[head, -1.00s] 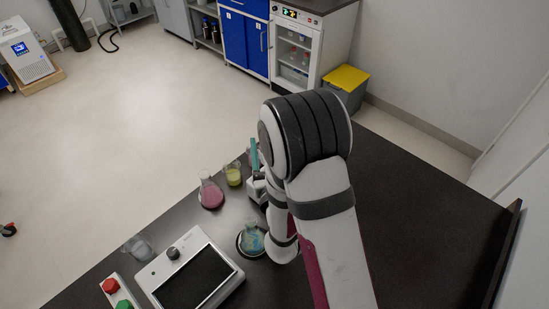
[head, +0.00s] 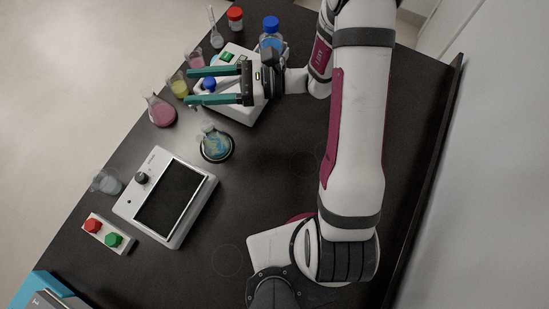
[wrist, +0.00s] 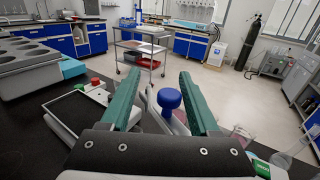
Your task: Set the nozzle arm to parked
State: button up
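My gripper (head: 188,87) has two teal fingers held apart, and it reaches left over a white device (head: 241,112) near the far end of the bench. A blue round knob (head: 209,84) shows between the fingers. In the wrist view the knob (wrist: 169,98) sits on a pale part of the device, nearer the right finger, with a gap to the left finger. The gripper (wrist: 157,78) is not closed on it. I take the knob to belong to the nozzle arm, but most of that arm is hidden by the gripper.
A pink flask (head: 161,112) and a yellow beaker (head: 179,89) stand left of the device. A round-bottom flask (head: 215,142) sits nearer, beside a control panel (head: 171,198). A blue-capped bottle (head: 271,35) stands behind. The bench right of the panel is clear.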

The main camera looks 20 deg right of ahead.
jog(key=v, duration=1.5)
jog(key=s+a+r+n+g+h, duration=0.3)
jog(key=s+a+n+g+h, duration=0.1)
jog(key=s+a+n+g, duration=0.35)
jog(key=s+n+t+h, duration=0.1)
jog(key=s+n+h, duration=0.5)
jog(key=s+h, duration=0.4)
jog(key=shift+s+d, duration=0.15)
jog(key=shift+d, duration=0.3)
jog(key=shift+f+n, duration=0.1)
jog(key=shift+n, duration=0.15)
